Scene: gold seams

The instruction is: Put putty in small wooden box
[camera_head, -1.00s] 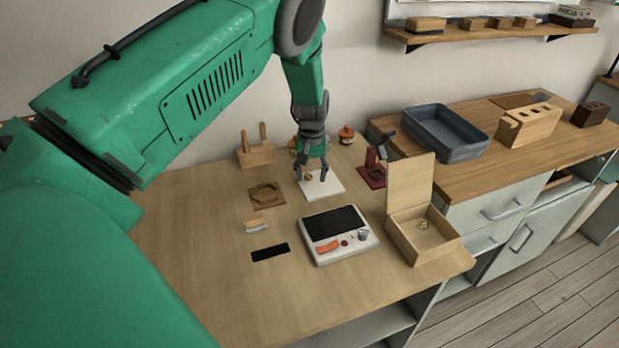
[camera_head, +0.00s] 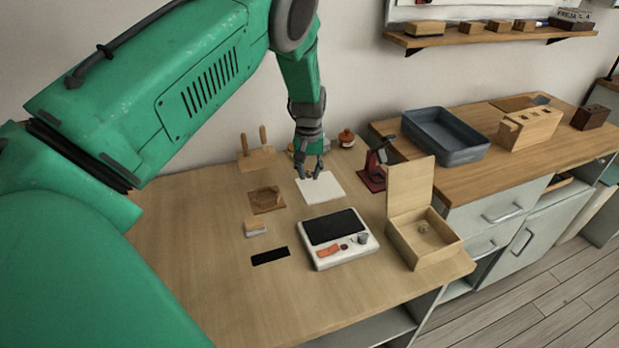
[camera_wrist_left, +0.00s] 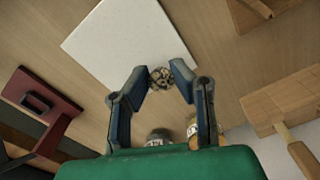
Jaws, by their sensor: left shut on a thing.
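The small wooden box (camera_head: 408,247) stands at the right front of the table with its lid upright and open. A small pale round thing (camera_head: 423,227) shows inside it. My left gripper (camera_head: 311,174) is over the white square tile (camera_head: 327,187) at the back of the table. In the left wrist view, the left gripper (camera_wrist_left: 160,78) is shut on a small round brownish, speckled lump (camera_wrist_left: 161,77), seemingly the putty. The lump is hard to make out in the head view. My right gripper is not in view.
A red stand (camera_head: 372,178) is right of the tile. The front left table is clear.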

